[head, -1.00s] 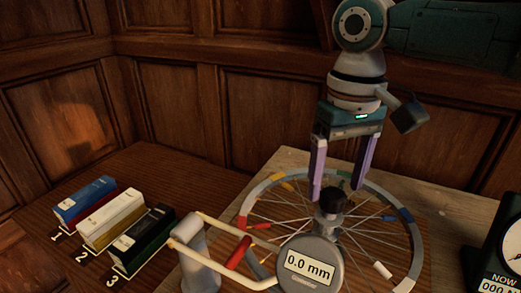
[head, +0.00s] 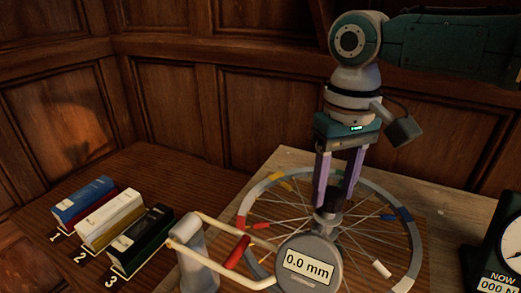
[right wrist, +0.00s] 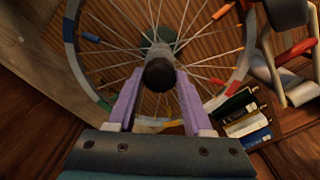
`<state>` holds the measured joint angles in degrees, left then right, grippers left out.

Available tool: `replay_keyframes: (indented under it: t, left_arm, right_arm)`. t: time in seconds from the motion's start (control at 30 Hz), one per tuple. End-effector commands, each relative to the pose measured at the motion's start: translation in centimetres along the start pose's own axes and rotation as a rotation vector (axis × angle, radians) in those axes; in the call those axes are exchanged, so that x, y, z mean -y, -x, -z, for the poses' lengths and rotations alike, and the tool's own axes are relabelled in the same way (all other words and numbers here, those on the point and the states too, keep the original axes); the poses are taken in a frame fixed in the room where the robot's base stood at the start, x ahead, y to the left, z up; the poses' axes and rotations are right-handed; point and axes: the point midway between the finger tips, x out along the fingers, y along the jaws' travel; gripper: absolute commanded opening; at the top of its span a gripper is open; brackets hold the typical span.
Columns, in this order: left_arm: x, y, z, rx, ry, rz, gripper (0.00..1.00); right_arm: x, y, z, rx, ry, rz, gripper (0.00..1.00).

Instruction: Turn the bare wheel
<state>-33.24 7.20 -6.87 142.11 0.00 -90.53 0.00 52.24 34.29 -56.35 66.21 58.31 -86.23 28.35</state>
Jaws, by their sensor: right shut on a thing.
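The wheel (head: 262,187) lies flat on the bench, with thin spokes and a grey rim carrying coloured patches. It also shows in the right wrist view (right wrist: 71,52). A dark round knob (right wrist: 159,74) stands up at its hub; it is partly covered by the fingers in the head view (head: 329,200). My right gripper (head: 336,202) points down from above with its purple fingers at the knob and is shut on it. In the right wrist view the fingers lie on either side of the knob. My left gripper is not in view.
A grey gauge (head: 309,263) reading 0.0 mm sits over the wheel's near side, beside a tool with cream arms and a red part (head: 237,252). Blue, white and black blocks (head: 84,201) marked 1 to 3 stand at left. A dial stand (head: 503,250) is at right.

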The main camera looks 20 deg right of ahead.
Motion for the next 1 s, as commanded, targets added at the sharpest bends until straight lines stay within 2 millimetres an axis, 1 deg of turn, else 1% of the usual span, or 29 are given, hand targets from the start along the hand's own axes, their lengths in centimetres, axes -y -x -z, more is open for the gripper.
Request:
replay_keyframes:
  t: [0.03,0.17,0.73,0.87,1.0]
  left_arm:
    - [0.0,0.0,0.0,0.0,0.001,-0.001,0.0]
    - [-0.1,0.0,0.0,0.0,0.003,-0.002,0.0]
    - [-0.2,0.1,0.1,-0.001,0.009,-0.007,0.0]
    - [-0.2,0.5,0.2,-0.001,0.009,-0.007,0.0]
    - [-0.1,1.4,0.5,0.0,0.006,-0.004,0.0]
  right_arm:
    - [0.0,0.0,0.0,0.0,0.0,0.0,0.14]
    - [0.0,0.0,0.0,0.0,0.0,0.0,0.0]
    - [0.0,0.1,0.0,0.0,-0.004,0.0,0.0]
    - [0.0,0.2,0.0,0.001,-0.027,0.0,0.0]
    - [0.1,0.3,0.0,0.002,-0.084,0.001,0.0]
